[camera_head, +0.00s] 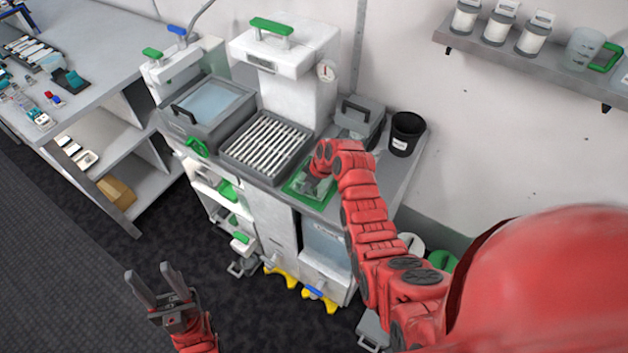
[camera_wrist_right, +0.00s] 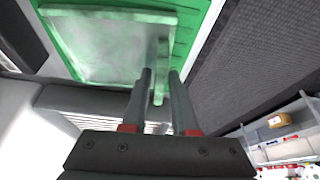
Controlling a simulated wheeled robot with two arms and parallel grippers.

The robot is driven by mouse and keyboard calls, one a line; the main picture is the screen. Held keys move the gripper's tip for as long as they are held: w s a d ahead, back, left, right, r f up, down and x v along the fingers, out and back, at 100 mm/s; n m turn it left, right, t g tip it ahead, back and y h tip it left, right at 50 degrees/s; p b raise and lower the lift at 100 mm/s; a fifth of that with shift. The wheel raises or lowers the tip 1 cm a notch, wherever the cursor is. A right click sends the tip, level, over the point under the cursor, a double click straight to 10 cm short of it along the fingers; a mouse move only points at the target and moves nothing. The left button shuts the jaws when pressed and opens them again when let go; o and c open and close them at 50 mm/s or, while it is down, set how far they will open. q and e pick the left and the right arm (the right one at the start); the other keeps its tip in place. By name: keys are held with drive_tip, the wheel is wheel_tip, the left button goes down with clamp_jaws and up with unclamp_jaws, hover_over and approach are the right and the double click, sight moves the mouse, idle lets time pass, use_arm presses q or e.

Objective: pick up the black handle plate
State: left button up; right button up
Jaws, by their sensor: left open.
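I cannot single out a black handle plate for sure. A black handle (camera_head: 184,114) stands on the front of a grey tray, left of the ribbed rack. Another dark handle (camera_head: 358,108) tops a grey box at the back right. My right gripper (camera_wrist_right: 161,77) is over a green tray (camera_wrist_right: 197,35); a pale plate (camera_wrist_right: 110,45) lies in the tray. In the head view my right arm hides this gripper. My left gripper (camera_head: 152,281) is open and empty above the floor, far from the bench.
A ribbed rack (camera_head: 265,146) is left of the green tray (camera_head: 312,186). A black cup (camera_head: 405,133) stands at the right end. A white machine column (camera_head: 292,75) rises behind the rack. A side table (camera_head: 95,88) is at the left; a wall shelf (camera_head: 545,55) is at upper right.

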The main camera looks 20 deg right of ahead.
clamp_jaws()
idle(1.1)
